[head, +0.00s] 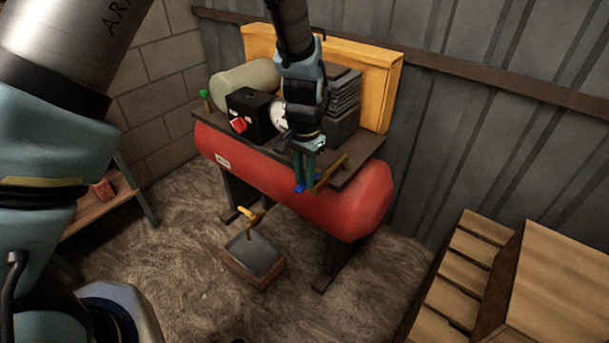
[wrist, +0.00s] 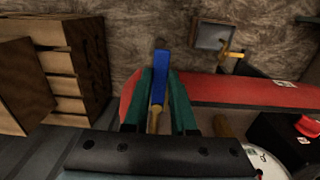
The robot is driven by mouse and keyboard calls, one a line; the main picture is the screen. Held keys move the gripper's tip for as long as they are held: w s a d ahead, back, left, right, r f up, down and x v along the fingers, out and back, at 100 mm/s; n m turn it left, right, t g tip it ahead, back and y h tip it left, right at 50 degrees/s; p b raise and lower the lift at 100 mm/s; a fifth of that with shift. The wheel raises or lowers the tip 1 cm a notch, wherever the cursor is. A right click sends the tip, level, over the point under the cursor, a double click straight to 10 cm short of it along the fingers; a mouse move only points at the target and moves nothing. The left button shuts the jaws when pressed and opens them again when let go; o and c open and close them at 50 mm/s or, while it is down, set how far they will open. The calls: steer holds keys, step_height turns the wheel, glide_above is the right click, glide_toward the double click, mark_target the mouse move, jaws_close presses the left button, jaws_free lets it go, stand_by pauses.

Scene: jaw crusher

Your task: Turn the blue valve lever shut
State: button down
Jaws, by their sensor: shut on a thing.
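The blue valve lever (wrist: 158,80) lies between the two green fingers of my gripper (wrist: 160,95) in the wrist view. My gripper is shut on it. A brass-coloured pipe (wrist: 153,120) shows at the lever's near end. In the head view my gripper (head: 306,178) points down at the front right of the red tank, and a small blue part of the lever (head: 300,188) shows at the fingertips. The fingers and wrist hide most of the lever and the valve body there.
The red tank (head: 250,168) carries a black box (head: 250,112) with a red switch and a round gauge (head: 279,114). A yellow-handled valve (head: 254,217) hangs below, over a grey-topped tray (head: 255,254). Wooden crates (head: 560,265) stand at right. The floor before the tank is largely clear.

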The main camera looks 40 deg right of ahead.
steer(key=shift+m, duration=0.3)
steer(key=w+d+m+p, duration=0.3)
steer(key=w+m, duration=0.3)
steer(key=m, duration=1.1)
steer(key=shift+w+d, duration=0.25)
steer(key=shift+d, duration=0.15)
steer(key=shift+m, duration=0.3)
steer(key=c, duration=0.7)
jaws_free()
steer(key=shift+r, duration=0.1)
